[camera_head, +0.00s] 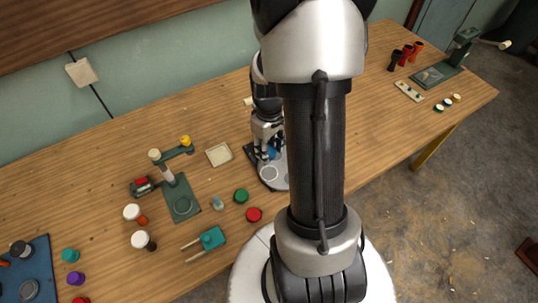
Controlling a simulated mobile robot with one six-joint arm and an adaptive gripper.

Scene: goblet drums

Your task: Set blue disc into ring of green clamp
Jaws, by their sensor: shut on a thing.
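A small blue disc (272,153) shows between the fingers of my gripper (267,154), which is shut on it. My gripper points down over a dark tray (265,181) with pale round places, partly hidden by my arm. I cannot tell whether the disc touches the tray. The green clamp (185,186) stands to the left of it, with a flat base, a pale post and a side arm ending in a yellow knob. A round ring (182,206) shows on the front of its base and looks empty.
A beige square dish (219,155) lies between clamp and tray. A green disc (241,196), a red disc (254,214) and a teal pronged tool (211,239) lie in front. White-topped knobs (132,212) stand left. My arm hides the table's middle.

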